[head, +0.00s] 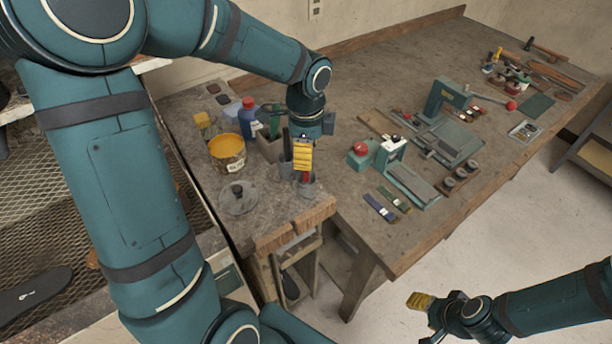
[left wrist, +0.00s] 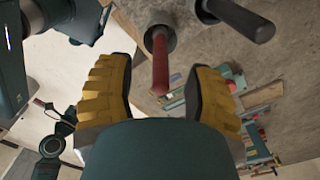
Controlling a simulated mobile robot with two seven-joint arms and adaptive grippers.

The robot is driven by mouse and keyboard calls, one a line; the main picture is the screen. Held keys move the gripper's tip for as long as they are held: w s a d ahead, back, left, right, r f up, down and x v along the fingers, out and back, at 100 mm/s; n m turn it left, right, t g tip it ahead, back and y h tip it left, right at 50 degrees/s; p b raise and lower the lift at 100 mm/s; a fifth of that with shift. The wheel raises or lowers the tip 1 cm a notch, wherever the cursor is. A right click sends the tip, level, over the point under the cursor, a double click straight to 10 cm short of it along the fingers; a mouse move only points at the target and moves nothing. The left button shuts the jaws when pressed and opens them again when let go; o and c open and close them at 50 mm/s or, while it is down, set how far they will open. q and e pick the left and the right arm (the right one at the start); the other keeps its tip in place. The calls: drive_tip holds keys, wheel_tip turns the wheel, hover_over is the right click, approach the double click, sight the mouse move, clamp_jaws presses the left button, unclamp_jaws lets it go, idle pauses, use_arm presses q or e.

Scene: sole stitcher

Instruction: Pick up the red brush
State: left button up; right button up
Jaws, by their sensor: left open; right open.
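The red brush (head: 306,177) shows in the head view as a short red stretch just below my left gripper (head: 303,160). In the left wrist view its red handle (left wrist: 160,62) rises from a dark round cup (left wrist: 158,39) and points between the yellow finger pads of my left gripper (left wrist: 160,95). The pads are apart, one on each side of the handle, and the jaws are open. I cannot tell whether either pad touches it. The brush's lower end is hidden. My right gripper (head: 421,301) is open and empty over the floor at the lower right.
A second cup with a black handle (left wrist: 240,17) stands beside the brush's cup. An open can of yellow stuff (head: 227,152), a blue bottle (head: 247,122) and a glass dish (head: 238,198) stand left of my left gripper. Green machines (head: 380,160) and tools occupy the bench to the right.

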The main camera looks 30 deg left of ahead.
use_arm(q)
drive_tip(key=shift+f, duration=1.4)
drive_tip(key=shift+c, duration=0.3)
clamp_jaws()
drive_tip(key=shift+r, duration=0.1)
